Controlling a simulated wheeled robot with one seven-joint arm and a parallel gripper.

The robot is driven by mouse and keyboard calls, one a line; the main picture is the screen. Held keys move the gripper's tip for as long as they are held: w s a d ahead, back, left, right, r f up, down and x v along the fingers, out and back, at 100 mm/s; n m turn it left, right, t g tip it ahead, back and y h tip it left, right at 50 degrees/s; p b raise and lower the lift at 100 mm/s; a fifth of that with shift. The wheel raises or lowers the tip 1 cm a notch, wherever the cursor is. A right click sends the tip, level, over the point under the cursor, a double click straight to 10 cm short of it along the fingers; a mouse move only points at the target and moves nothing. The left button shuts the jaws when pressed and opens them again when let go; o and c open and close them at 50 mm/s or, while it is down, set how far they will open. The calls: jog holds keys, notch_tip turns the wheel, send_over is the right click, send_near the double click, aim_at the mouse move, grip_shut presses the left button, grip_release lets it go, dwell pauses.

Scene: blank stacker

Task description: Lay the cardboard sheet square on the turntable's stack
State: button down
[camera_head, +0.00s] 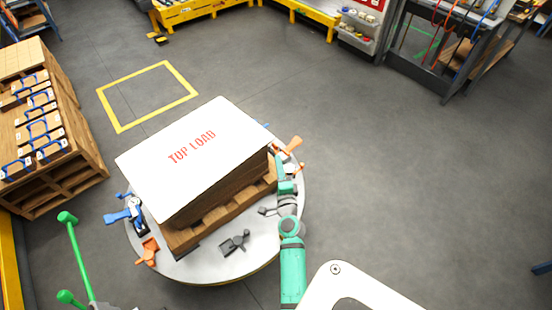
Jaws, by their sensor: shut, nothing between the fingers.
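The white cardboard sheet (190,140), with red TOP LOAD lettering, lies face up on the brown stack (222,187). Its near long edge runs roughly along the stack's near face. The far and left sides of the stack are hidden under it, so exact squareness there cannot be told. The stack rests on a wooden pallet (215,222) on the round grey turntable (200,263). My teal arm reaches up from the bottom, and my gripper (279,153) is small at the sheet's right corner. It is shut and empty; whether it touches the sheet cannot be told.
Orange clamps (148,251), a blue clamp (125,212) and a dark clamp (235,243) sit around the turntable's rim. A wooden rack (75,187) with blue-strapped blocks stands left. Green bars (80,255) rise at lower left.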

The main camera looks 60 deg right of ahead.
jog(key=v, duration=0.8)
jog(key=shift+s+a, duration=0.2)
jog(key=shift+a, duration=0.15)
jog(key=c, duration=1.9)
grip_release()
jog(key=shift+w+a, duration=0.1)
jog(key=shift+a, duration=0.15)
jog(key=shift+o, duration=0.3)
jog(key=a+f+n+t+y, duration=0.1)
jog(key=a+f+n+y, duration=0.1)
jog(key=a+n, duration=0.4)
jog(key=a+y, duration=0.1)
jog(key=a, duration=0.4)
jog(key=shift+s+a+f, duration=0.15)
jog(key=shift+s+a, duration=0.2)
jog(key=shift+s, duration=0.05)
jog(key=s+a+r+n+y, duration=0.3)
jog(key=a+n, duration=0.4)
jog(key=a, duration=0.4)
jog(key=s+a+r+n+t+y, duration=0.1)
jog(key=s+a+r+n+y, duration=0.2)
jog(key=s+a+n, duration=0.3)
jog(key=s+a+r+n+t+y, duration=0.1)
jog(key=s+a+r+n+y, duration=0.3)
jog(key=a+n, duration=0.4)
jog(key=s+a, duration=0.1)
jog(key=a, duration=0.6)
jog(key=shift+a+r+n, duration=0.2)
jog(key=shift+a+n, duration=0.1)
jog(key=shift+a, duration=0.1)
